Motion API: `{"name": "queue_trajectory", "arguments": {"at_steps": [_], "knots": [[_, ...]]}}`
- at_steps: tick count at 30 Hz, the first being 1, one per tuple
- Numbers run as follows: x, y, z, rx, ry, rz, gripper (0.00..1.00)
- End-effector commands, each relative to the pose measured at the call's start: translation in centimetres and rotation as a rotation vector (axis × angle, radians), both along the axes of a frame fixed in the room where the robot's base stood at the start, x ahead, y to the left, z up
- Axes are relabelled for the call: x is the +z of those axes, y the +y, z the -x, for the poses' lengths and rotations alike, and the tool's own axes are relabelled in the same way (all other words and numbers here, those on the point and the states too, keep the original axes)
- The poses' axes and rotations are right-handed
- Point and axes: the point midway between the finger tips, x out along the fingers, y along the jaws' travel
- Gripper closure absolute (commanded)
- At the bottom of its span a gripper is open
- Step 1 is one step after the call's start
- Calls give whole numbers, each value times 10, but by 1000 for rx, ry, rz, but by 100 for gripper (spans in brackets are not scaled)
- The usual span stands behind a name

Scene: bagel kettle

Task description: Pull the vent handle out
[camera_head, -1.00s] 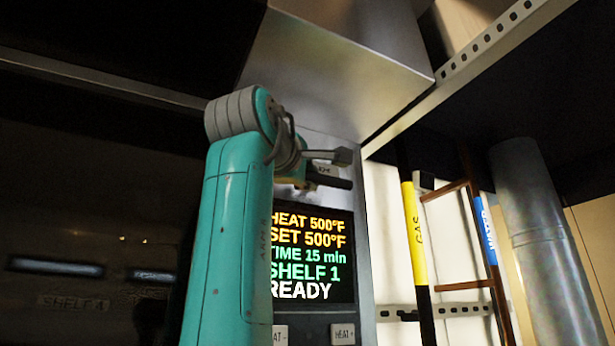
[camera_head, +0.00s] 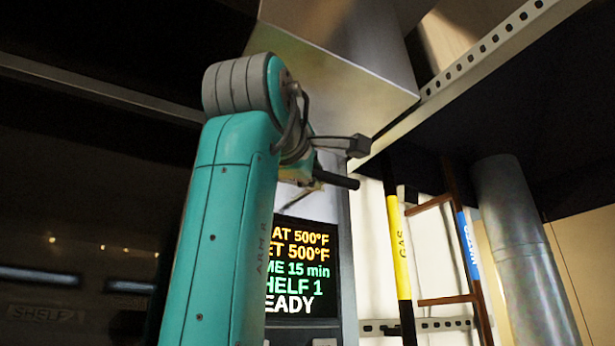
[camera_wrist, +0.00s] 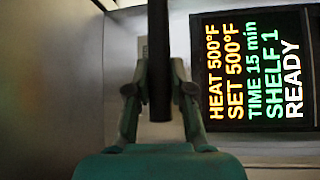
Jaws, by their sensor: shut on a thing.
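The vent handle is a dark round bar (camera_wrist: 158,60) that runs up the middle of the wrist view. My gripper (camera_wrist: 160,98) has a finger on each side of it and is shut on it. In the head view the handle (camera_head: 338,180) shows as a short black bar sticking out to the right of my gripper (camera_head: 308,174), in front of the metal panel above the display. My teal arm hides most of the fingers there. A thin dark line (camera_head: 299,198) shows on the panel just below the gripper; I cannot tell whether it is a rod or a shadow.
A lit display (camera_head: 300,270) reads 500°F, 15 min, shelf 1, ready. A metal hood (camera_head: 340,50) hangs above. A yellow gas pipe (camera_head: 398,245), a blue-marked pipe (camera_head: 468,245) and a grey duct (camera_head: 525,250) stand to the right. The dark oven front (camera_head: 80,230) is left.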

Motion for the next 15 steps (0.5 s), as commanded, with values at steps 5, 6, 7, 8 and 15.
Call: {"name": "queue_trajectory", "arguments": {"at_steps": [5,6,7,8,15], "knots": [[-1,-2,1,-5,5,-5,61],[-1,-2,1,-5,4,-5,52],[-1,-2,1,-5,4,-5,52],[-1,-1,1,-4,4,-4,52],[-1,-1,1,-3,3,-3,52]]}}
